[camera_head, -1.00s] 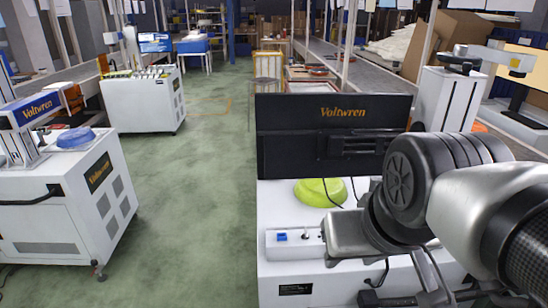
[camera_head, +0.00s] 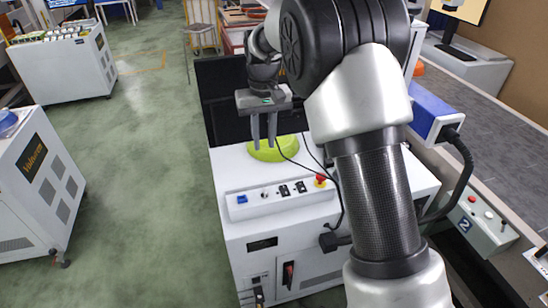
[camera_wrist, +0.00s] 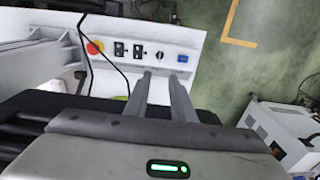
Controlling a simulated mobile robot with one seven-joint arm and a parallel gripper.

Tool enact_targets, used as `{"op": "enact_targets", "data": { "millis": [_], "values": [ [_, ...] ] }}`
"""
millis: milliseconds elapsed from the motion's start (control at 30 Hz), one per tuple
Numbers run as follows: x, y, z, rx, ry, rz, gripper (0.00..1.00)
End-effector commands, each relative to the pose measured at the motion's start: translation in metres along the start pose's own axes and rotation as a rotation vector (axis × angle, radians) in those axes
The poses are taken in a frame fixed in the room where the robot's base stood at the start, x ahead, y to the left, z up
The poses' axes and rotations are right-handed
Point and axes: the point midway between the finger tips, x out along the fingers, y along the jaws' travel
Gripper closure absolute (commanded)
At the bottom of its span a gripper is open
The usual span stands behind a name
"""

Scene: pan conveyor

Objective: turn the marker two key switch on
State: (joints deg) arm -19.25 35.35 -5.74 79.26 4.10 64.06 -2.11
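A white control panel (camera_head: 285,195) lies along the front of the white cabinet in front of me. It bears a small round key switch (camera_head: 264,195) between a blue square button (camera_head: 242,199) and two black switches (camera_head: 292,188). In the wrist view the key switch (camera_wrist: 160,55) shows a dark, small handle; its exact setting is too small to tell. My gripper (camera_head: 263,143) hangs above the cabinet, behind the panel. Its two fingers (camera_wrist: 159,76) are apart with nothing between them, and point toward the key switch without touching it. I cannot read a marker number on this cabinet.
A red stop button (camera_head: 320,179) sits at the panel's right end, with black cables beside it. A green dome (camera_head: 280,152) lies behind the panel, below my gripper. A button box labelled 2 (camera_head: 481,222) is at the right.

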Motion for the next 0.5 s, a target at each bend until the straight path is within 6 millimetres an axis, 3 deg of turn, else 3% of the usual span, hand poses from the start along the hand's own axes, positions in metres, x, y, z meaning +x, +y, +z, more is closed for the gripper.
{"op": "enact_targets", "data": {
  "millis": [133, 333, 500],
  "values": [
    [0.020, -0.009, -0.011, -0.018, -0.024, 0.005, 0.77],
    [0.038, -0.010, -0.012, -0.020, -0.030, 0.006, 0.77],
    [0.071, -0.009, -0.010, -0.019, -0.032, 0.007, 0.77]
  ]
}}
